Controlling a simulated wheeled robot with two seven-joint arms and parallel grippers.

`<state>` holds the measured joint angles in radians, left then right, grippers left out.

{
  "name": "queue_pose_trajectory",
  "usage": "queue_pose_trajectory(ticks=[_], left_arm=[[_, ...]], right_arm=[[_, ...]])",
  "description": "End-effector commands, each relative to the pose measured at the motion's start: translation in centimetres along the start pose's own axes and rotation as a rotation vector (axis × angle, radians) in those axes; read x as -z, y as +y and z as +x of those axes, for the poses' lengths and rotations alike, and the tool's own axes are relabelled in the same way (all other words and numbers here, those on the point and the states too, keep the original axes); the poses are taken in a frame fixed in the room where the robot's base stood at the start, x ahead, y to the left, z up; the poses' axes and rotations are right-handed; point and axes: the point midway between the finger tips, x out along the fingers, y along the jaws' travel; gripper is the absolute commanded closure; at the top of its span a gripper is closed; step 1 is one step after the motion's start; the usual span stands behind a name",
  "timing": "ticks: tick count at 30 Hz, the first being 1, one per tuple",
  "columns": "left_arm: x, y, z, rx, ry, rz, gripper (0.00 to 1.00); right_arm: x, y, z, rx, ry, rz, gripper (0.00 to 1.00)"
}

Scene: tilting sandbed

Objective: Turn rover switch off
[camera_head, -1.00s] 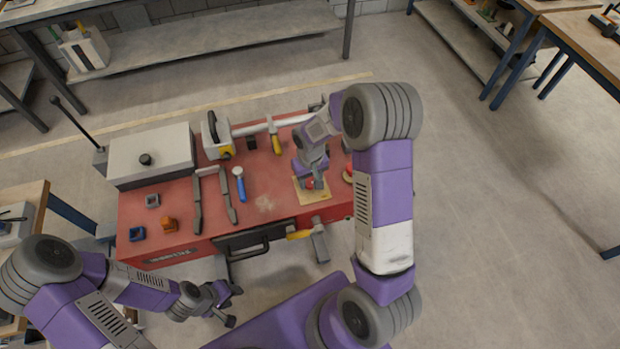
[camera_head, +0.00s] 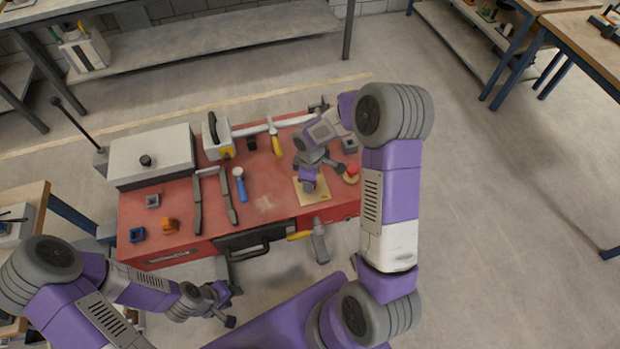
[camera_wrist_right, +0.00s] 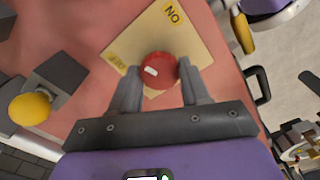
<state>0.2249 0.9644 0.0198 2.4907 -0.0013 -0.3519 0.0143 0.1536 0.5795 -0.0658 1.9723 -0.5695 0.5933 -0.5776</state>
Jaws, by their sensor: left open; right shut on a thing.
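The rover switch is a red round knob (camera_wrist_right: 158,71) with a white mark, on a tan plate (camera_wrist_right: 200,50). The plate also shows in the head view (camera_head: 318,197), on the right part of the red bench. In the wrist view one label reads ON and the other, partly hidden at left, looks like OFF. The white mark sits on the knob's left side, towards the OFF label. My right gripper (camera_head: 309,187) is over the plate, its fingers shut on the knob; in the head view it mostly hides the knob. My left gripper (camera_head: 231,307) is open and empty in front of the bench.
A red button (camera_head: 352,173) stands right of the plate. A yellow-handled tool (camera_head: 277,143) lies behind. A black handle (camera_head: 243,247) juts from the front.

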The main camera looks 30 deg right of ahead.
Motion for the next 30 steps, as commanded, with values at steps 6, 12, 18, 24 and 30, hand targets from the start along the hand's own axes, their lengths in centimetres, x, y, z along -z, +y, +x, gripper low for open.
queue_pose_trajectory(ticks=[6,12,18,24,30], left_arm=[[0.0,0.2,-0.6,0.000,0.000,0.000,0.57],[0.0,0.4,-1.0,0.000,0.000,0.000,0.57],[-0.1,0.5,-1.3,0.000,0.000,0.000,0.57],[-0.1,0.5,-1.4,0.000,0.000,0.000,0.57],[-0.1,0.5,-1.4,0.000,0.000,0.000,0.57]], right_arm=[[0.0,0.1,-0.1,-0.001,0.002,-0.193,0.84],[0.1,0.1,-0.1,-0.001,0.002,-0.338,0.84],[0.0,0.1,-0.1,-0.002,0.001,-0.437,0.84],[0.1,0.1,-0.1,-0.002,0.001,-0.489,0.84],[0.1,0.1,-0.1,-0.003,0.001,-0.506,0.84]])
